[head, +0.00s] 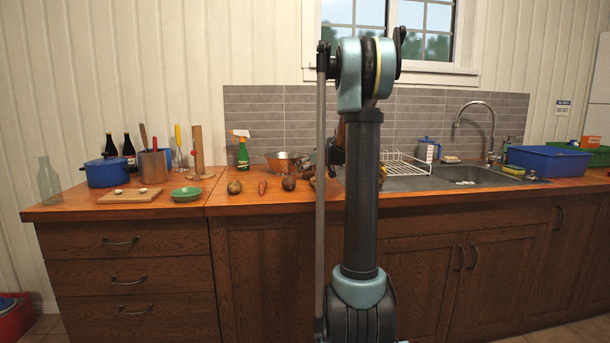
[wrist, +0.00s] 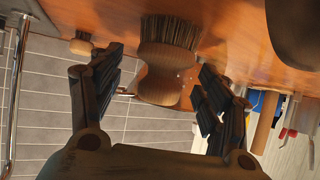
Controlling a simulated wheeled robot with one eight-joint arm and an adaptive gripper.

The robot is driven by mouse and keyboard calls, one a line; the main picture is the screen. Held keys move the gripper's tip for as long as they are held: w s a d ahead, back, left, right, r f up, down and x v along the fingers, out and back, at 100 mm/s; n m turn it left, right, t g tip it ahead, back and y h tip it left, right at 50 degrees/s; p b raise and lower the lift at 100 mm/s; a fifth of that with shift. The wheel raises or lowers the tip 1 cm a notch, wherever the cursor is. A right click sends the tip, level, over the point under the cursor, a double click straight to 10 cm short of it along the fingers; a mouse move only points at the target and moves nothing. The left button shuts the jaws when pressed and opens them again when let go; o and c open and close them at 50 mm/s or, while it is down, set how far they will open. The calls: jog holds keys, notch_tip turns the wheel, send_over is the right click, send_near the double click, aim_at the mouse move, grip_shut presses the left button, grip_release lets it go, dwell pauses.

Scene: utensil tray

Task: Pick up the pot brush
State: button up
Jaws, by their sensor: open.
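The pot brush (wrist: 165,58) shows in the middle of the wrist view, which looks upside down, with the counter at the top. It has a waisted wooden body with a round knob and dark brown bristles; the bristle end is against the wooden counter. My gripper (wrist: 160,80) is open, with one finger on each side of the brush's knob and waist. A gap shows on both sides, and nothing is held. In the head view my own arm covers the middle of the counter, and I cannot make out the brush there.
In the wrist view a dark rounded thing (wrist: 296,32) is close at the upper right, and a small wooden-topped thing (wrist: 82,43) is at the left. In the head view several vegetables (head: 262,187) lie left of my arm, with a dish rack (head: 405,168) and sink to its right.

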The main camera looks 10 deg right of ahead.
jog(key=c, duration=1.2)
